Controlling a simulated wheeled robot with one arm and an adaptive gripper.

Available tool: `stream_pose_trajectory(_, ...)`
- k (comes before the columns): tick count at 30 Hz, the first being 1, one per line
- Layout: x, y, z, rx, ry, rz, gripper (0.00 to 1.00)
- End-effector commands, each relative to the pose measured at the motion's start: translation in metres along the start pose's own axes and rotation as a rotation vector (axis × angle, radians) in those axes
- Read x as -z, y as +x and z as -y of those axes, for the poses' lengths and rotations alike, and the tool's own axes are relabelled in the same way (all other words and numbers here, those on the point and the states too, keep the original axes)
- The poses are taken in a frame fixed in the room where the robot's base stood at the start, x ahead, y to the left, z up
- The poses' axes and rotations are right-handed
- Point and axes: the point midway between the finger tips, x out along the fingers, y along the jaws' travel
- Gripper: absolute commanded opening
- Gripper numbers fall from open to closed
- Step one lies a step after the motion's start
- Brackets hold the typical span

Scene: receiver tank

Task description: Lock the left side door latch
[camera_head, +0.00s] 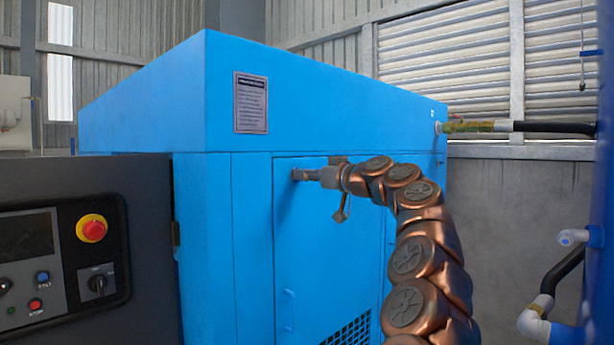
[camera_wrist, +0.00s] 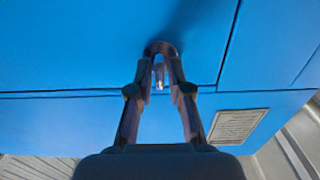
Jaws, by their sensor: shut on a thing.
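The blue cabinet's side door (camera_head: 310,240) is flush with the panel around it. Its small latch (camera_head: 296,174) sits near the door's upper left corner. My gripper (camera_head: 308,174) reaches it from the right and is shut on it. In the wrist view the two fingers of my gripper (camera_wrist: 160,68) close around the small metallic latch piece (camera_wrist: 160,78) against the blue door (camera_wrist: 90,45). The fingers hide most of the latch, so I cannot tell which way it is turned.
A dark control panel (camera_head: 75,240) with a red emergency button (camera_head: 92,229) stands at the left front. A pipe (camera_head: 475,126) leaves the cabinet's upper right. A blue tank (camera_head: 600,230) with white pipe fittings (camera_head: 536,318) is at the right edge. A label (camera_head: 251,103) is above the door.

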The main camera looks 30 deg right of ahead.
Motion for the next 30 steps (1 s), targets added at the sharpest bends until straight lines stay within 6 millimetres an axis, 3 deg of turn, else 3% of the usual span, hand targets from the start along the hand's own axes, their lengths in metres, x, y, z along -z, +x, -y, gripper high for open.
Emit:
stream_pose_trajectory(11, 0.0007, 0.0007, 0.0002, 0.002, 0.144, 0.002, 0.0)
stream_pose_trajectory(30, 0.0011, 0.001, -0.0005, 0.004, 0.735, 0.006, 0.0)
